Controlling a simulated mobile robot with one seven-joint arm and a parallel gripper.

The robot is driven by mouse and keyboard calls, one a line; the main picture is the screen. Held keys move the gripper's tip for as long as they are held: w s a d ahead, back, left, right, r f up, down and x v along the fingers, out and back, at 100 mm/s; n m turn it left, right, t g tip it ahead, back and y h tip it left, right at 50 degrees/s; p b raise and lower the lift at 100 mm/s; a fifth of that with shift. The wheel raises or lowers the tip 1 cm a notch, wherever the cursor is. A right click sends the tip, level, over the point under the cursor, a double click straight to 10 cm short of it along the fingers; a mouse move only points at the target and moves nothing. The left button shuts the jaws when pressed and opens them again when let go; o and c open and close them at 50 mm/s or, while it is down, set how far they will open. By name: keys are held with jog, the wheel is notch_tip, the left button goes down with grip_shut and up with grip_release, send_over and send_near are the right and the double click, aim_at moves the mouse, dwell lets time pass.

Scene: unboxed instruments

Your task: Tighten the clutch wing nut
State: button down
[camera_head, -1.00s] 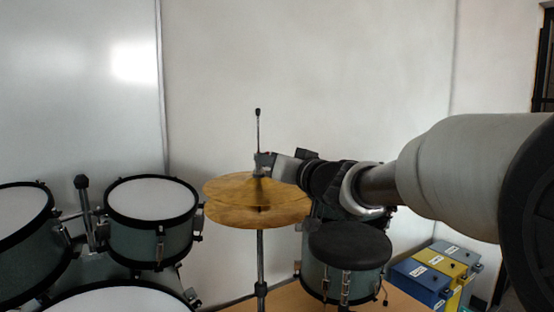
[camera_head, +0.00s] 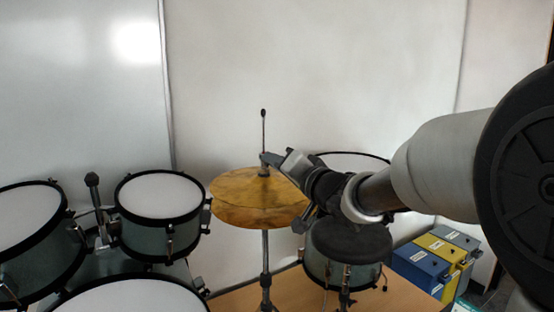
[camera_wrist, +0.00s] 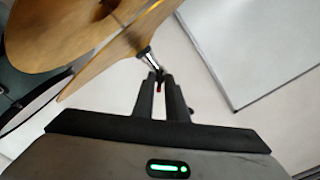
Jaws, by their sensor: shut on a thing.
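The hi-hat stands in the middle of the head view, with brass cymbals (camera_head: 255,200) and a thin upright rod (camera_head: 263,125). The metal clutch (camera_head: 264,169) sits on the rod just above the top cymbal, and shows in the wrist view (camera_wrist: 147,54). My gripper (camera_head: 266,158) reaches the clutch from the right. In the wrist view its two fingers (camera_wrist: 161,76) are close together at the clutch's end, shut on a small dark part there, which I take to be the wing nut. The fingertips mostly hide it.
Drums (camera_head: 160,205) stand at the left. A black round stool seat (camera_head: 348,241) and another drum lie below my arm. Blue, yellow and grey boxes (camera_head: 420,266) stand at the right. The wall behind the rod is clear.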

jog(key=m, duration=0.4)
jog(key=shift+r, duration=0.1)
jog(key=m, duration=0.4)
jog(key=c, duration=1.8)
grip_release()
jog(key=shift+v, duration=3.05)
